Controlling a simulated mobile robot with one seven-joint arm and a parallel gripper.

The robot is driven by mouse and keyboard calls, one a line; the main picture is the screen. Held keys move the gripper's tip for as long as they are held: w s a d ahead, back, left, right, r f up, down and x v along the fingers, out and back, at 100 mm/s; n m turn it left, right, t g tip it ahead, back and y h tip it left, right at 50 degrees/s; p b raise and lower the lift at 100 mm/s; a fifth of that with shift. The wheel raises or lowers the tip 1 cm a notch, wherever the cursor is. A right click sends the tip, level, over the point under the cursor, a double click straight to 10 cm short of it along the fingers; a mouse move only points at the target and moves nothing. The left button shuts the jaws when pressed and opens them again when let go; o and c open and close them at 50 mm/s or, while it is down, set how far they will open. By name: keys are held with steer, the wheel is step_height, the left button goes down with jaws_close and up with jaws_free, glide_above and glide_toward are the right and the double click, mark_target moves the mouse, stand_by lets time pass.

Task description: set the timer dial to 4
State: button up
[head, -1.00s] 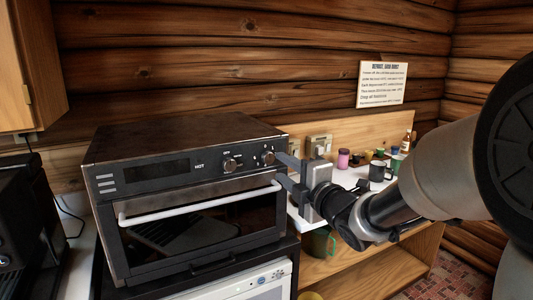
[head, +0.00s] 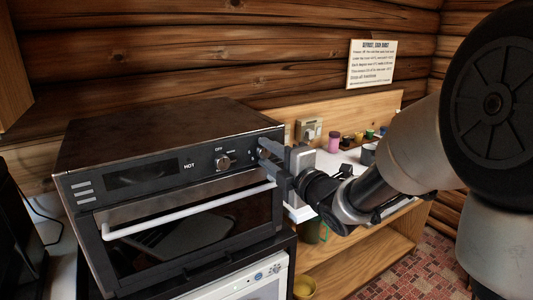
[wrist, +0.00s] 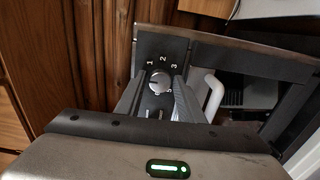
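The timer dial (wrist: 160,82) is a round grey knob on the dark front panel of the toaster oven (head: 165,135). In the wrist view the numerals 1, 2 and 3 show around its upper side; a 4 is not readable, and the pointer's setting is too small to tell. My gripper (head: 264,158) is at the right end of the panel, its two fingers apart. In the wrist view the fingers lie on either side of the dial, and I cannot tell whether they touch it. In the head view the fingers mostly hide this dial.
Another knob (head: 222,162) sits left of my gripper, by the HOT label. The white door handle (head: 190,212) runs below the panel. A shelf to the right holds a pink jar (head: 334,141) and several small items. A paper sign (head: 371,63) hangs on the log wall.

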steer(key=c, duration=0.8)
